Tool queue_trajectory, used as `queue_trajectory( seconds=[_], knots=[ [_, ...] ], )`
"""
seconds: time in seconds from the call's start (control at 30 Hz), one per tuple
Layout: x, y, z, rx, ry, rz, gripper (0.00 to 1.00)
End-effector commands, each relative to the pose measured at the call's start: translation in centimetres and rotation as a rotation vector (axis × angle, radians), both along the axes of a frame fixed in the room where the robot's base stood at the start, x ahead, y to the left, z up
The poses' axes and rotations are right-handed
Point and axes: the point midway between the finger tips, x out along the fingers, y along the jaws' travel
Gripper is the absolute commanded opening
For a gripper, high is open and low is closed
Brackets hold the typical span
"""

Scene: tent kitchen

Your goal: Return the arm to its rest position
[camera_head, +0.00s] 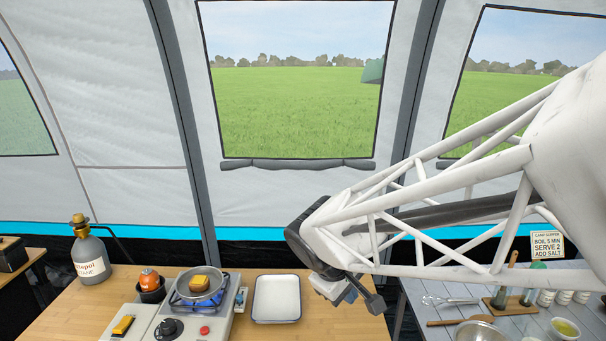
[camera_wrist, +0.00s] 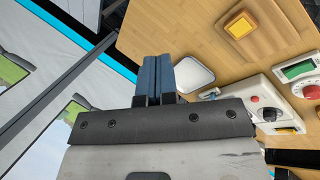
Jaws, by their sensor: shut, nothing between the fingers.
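My arm reaches in from the right in the head view, raised over the right part of the wooden table. My gripper (camera_head: 350,296) shows only in part at the end of the arm, above the table's right edge. In the wrist view its two blue fingers (camera_wrist: 158,72) lie together, shut, with nothing between them. A white tray (camera_head: 277,299) lies on the table to the left of my gripper, apart from it. The tray also shows just beyond the fingertips in the wrist view (camera_wrist: 197,73).
A pan (camera_head: 217,294) with a yellow-brown block sits on a stove (camera_head: 197,322) on the wooden table (camera_head: 100,312). A grey bottle (camera_head: 90,260) stands at left. A slatted table (camera_head: 428,318) with bowls, jars and utensils is at right. The tent wall stands behind.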

Motion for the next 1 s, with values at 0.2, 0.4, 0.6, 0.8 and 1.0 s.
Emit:
queue_trajectory(
  seconds=[0.2, 0.4, 0.6, 0.8, 1.0],
  knots=[
    [-4.6, -4.3, 1.4, 0.123, -0.018, -0.196, 0.00],
    [-8.9, -7.0, 2.2, 0.238, -0.037, -0.369, 0.00],
    [-13.0, -8.9, 2.7, 0.354, -0.061, -0.529, 0.00],
    [-16.0, -9.7, 2.7, 0.442, -0.081, -0.643, 0.00],
    [-17.1, -9.9, 2.7, 0.478, -0.089, -0.686, 0.00]
  ],
)
